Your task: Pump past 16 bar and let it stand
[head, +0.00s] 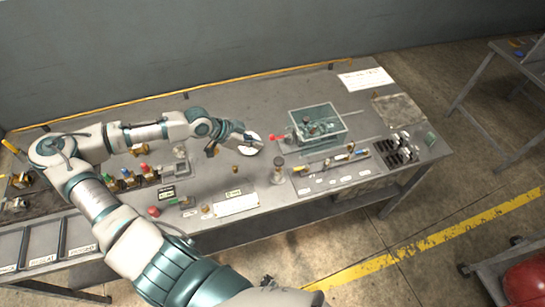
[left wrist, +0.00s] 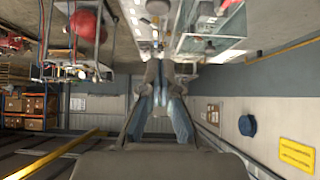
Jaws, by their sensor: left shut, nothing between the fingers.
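A clear-walled tank (head: 318,126) with metal fittings inside stands on the bench, right of its middle. A red-tipped handle (head: 277,137) sticks out at its left side. My left gripper (head: 258,143) is shut and empty, left of the red handle and apart from it. A white round face (head: 250,141), perhaps a dial, shows partly behind the gripper; no reading can be made out. In the left wrist view my closed fingers (left wrist: 160,92) point toward the bench, and the tank (left wrist: 212,35) shows at the top. My right gripper is not in view.
A small upright cylinder (head: 278,168) stands in front of the tank. A tool strip (head: 332,170) and a black slotted rack (head: 398,150) lie to the right. Coloured valves (head: 128,176) and a red knob (head: 153,211) are at the left. A paper sheet (head: 366,79) lies at the back.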

